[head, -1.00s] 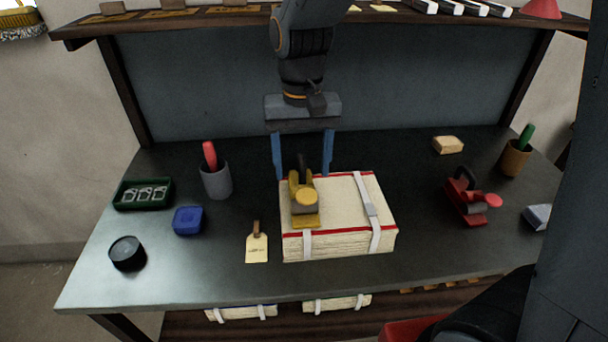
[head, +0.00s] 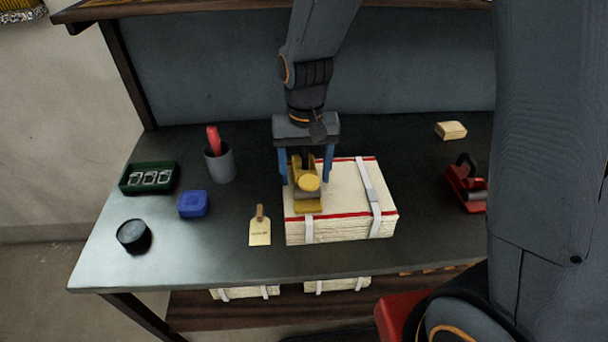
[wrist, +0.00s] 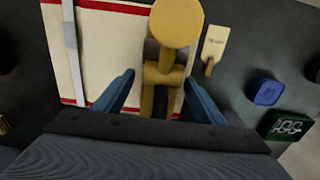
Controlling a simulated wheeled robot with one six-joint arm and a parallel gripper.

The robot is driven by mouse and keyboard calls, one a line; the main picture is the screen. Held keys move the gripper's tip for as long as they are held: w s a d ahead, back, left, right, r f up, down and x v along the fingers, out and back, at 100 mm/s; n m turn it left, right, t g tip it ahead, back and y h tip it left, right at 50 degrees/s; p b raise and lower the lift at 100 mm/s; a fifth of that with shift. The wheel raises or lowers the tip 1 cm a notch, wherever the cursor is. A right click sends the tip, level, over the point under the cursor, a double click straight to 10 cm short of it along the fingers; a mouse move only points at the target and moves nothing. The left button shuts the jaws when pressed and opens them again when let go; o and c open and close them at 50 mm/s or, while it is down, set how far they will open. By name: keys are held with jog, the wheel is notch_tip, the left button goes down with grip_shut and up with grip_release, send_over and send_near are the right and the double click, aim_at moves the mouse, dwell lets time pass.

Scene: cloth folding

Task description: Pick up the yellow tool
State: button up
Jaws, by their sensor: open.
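The yellow tool (head: 307,186) has a round yellow knob and lies on the left part of a cream cloth bundle (head: 345,200) with red edge stripes and white straps. My gripper (head: 306,181) is open above the bundle, its two blue fingers on either side of the tool's rear part. In the wrist view the tool (wrist: 173,30) lies between the open fingers (wrist: 160,92), with a gap on each side. The tool's rear end is partly hidden by my gripper.
Left of the bundle are a tan tag (head: 260,230), a blue box (head: 193,204), a grey cup (head: 221,165), a green tray (head: 130,182) and a black round tin (head: 133,237). A red tool (head: 464,188) and a tan block (head: 451,130) are at right.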

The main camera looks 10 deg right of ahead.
grip_shut()
dwell(0.3)
jog(key=shift+r, duration=0.1)
